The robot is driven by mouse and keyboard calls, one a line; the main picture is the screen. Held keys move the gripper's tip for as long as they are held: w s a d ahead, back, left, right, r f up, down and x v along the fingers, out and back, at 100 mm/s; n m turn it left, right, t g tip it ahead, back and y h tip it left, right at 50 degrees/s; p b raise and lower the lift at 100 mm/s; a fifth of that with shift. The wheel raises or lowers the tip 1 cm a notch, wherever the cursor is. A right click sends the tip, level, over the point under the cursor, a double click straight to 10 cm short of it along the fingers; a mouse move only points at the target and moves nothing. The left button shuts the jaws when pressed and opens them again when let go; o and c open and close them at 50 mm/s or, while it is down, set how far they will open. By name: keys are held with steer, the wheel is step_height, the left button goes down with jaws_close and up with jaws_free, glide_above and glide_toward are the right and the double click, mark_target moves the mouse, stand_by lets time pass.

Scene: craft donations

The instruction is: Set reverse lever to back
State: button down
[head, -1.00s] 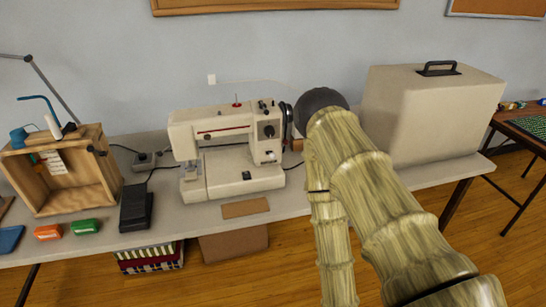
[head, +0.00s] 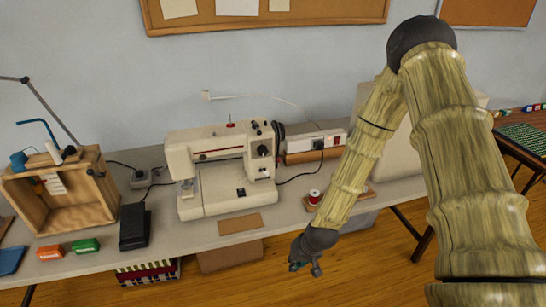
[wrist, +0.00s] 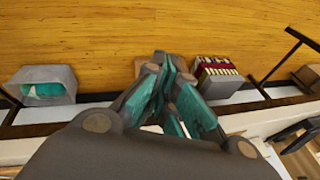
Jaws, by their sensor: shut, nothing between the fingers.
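The cream sewing machine (head: 238,200) stands upright on the table, left of my arm in the head view. Dials and small controls show on its right pillar (head: 262,150); the reverse lever is too small to make out for certain, and so is its position. My gripper (head: 306,266) hangs low in front of the table's front edge, to the right of and below the machine, apart from it. In the wrist view its teal-padded fingers (wrist: 173,80) are closed together with nothing held.
A black foot pedal (head: 134,227), an open wooden box (head: 40,216) and small coloured boxes lie left of the machine. A brown pad (head: 240,223) lies before it. A red spool (head: 314,197) and power strip (head: 318,143) are at right. A striped box (wrist: 216,75) is below.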

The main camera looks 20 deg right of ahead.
steer(key=w+d+r+t+y+p, duration=0.1)
steer(key=w+d+r+p, duration=0.1)
steer(key=w+r, duration=0.5)
steer(key=w+d+r+t+p, duration=0.1)
steer(key=w+r, duration=0.6)
steer(key=r, duration=0.7)
steer(key=w+d+r+m+t+y+p, duration=0.1)
steer(key=w+d+r+t+p, duration=0.1)
steer(key=w+r, duration=0.5)
step_height(320, 180, up, 4)
steer(key=shift+w+d+f+y+p, duration=0.2)
steer(key=shift+w+d+y+p, duration=0.15)
steer(key=shift+d, duration=0.5)
steer(key=p, duration=0.6)
glide_toward(264, 171)
steer(key=shift+w+a+f, duration=0.3)
steer(key=shift+w+f, duration=0.25)
steer(key=shift+w, duration=0.35)
steer(key=shift+w+a+f, duration=0.3)
steer(key=shift+w+f, duration=0.3)
steer(key=shift+w, duration=0.3)
steer(key=shift+a+f+b, duration=0.1)
steer(key=shift+f+b, duration=0.1)
steer(key=shift+b, duration=0.5)
steer(key=shift+s+t+b, duration=0.15)
steer(key=shift+t+b, duration=0.15)
